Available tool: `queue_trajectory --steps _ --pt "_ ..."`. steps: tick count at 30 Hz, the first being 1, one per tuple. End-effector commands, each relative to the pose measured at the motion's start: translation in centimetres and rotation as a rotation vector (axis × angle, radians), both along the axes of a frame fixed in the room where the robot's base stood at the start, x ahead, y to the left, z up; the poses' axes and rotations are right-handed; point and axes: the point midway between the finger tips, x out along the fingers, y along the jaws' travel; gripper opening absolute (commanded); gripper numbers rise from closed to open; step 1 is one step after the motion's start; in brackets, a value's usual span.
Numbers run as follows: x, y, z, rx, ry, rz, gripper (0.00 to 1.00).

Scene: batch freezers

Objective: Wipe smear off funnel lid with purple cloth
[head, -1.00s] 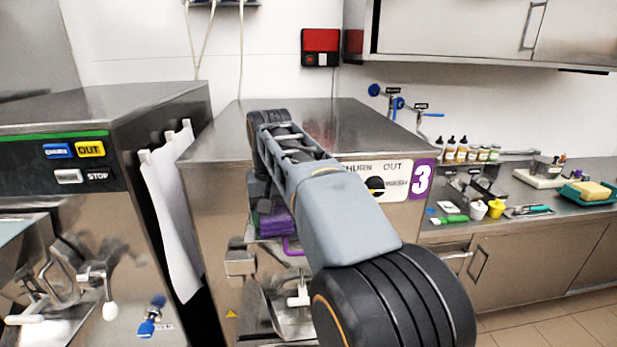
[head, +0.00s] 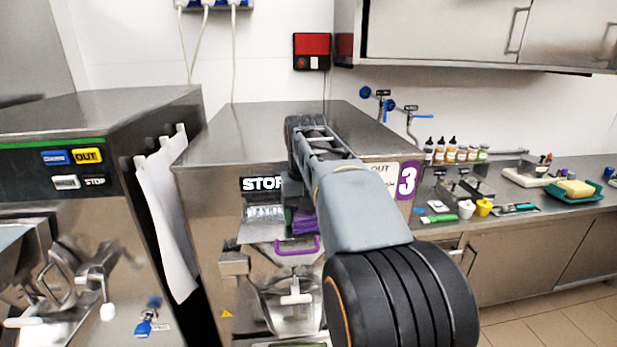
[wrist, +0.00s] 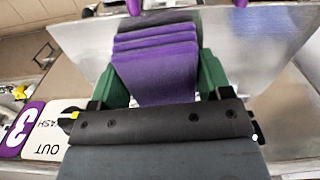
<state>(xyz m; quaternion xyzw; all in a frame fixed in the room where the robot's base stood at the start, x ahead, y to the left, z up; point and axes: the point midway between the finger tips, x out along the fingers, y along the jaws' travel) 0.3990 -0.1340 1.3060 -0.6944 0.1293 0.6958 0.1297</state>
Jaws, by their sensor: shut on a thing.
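My gripper (wrist: 158,68) is shut on the folded purple cloth (wrist: 155,82), held between its green fingers in the wrist view. The cloth (head: 305,223) also shows in the head view, at the front of machine 3, partly hidden by my arm. The shiny metal funnel lid (head: 258,231) with its purple handle (head: 297,248) is just below and left of the cloth. In the wrist view a metal plate (wrist: 265,25), which looks like the lid, lies behind the cloth, with purple handle parts at the top edge. I cannot tell whether the cloth touches it. No smear can be made out clearly.
Machine 3's steel body (head: 215,215) surrounds the lid, with a spout and white handle (head: 296,297) below. Another machine (head: 60,210) stands at left, with white sheets (head: 168,220) hanging between. A counter (head: 540,215) with bottles and small tools is at right.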

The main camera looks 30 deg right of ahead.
Motion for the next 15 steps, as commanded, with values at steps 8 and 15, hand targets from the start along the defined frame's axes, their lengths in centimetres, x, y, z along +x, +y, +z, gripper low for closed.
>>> queue_trajectory --steps 8,15 --pt "0.1 0.5 4.2 -0.001 -0.003 0.012 0.5" --pt "0.2 0.5 6.1 -0.002 -0.005 0.012 0.5"
